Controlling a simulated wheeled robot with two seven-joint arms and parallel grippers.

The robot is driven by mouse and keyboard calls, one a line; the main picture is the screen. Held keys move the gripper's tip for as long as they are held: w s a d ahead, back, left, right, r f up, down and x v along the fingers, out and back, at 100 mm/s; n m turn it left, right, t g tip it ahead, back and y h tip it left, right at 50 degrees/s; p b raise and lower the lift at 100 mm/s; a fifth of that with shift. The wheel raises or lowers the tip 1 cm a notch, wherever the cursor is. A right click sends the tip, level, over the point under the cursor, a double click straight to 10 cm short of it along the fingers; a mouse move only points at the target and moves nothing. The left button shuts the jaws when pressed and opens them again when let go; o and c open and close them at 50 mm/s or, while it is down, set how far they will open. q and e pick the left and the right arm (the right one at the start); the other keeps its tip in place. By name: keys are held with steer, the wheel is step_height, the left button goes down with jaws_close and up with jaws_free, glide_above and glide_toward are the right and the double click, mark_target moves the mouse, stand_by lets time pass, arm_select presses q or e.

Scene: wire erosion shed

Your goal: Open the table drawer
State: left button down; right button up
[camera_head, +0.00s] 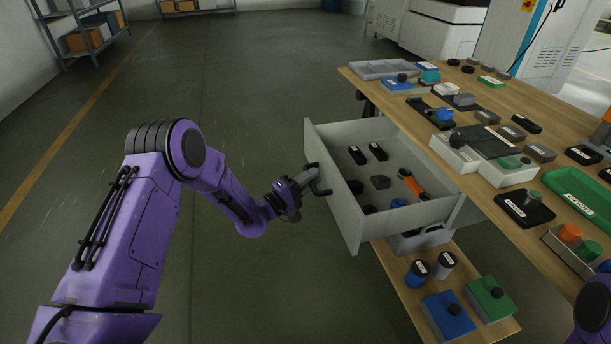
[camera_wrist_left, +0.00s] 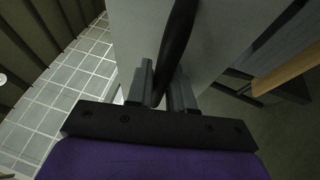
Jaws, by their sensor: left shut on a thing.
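The table drawer (camera_head: 346,204) is pulled well out from under the wooden table (camera_head: 480,110), and its inside shows in the head view. Its dark handle (camera_head: 319,184) is on the front panel. My left gripper (camera_head: 309,181) is at the front panel, shut on the handle. In the left wrist view the dark handle bar (camera_wrist_left: 176,45) runs between the two fingers of the left gripper (camera_wrist_left: 165,88), with the grey drawer front behind it. Of my right arm only a purple part shows at the lower right edge; its gripper is out of view.
The drawer holds several black items and an orange-handled tool (camera_head: 411,184). Blue and green blocks and two canisters stand on the lower shelf (camera_head: 400,285). The table top is crowded with trays and small parts. The floor left of the drawer is clear.

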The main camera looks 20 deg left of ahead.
arm_select(q)
steer(key=shift+s+a, duration=0.15)
steer(key=shift+a, duration=0.05)
steer(key=c, duration=1.1)
jaws_free()
steer(key=v, duration=1)
steer(key=shift+s+p, duration=0.3)
steer(key=shift+a+f, duration=0.1)
steer(key=shift+a, duration=0.05)
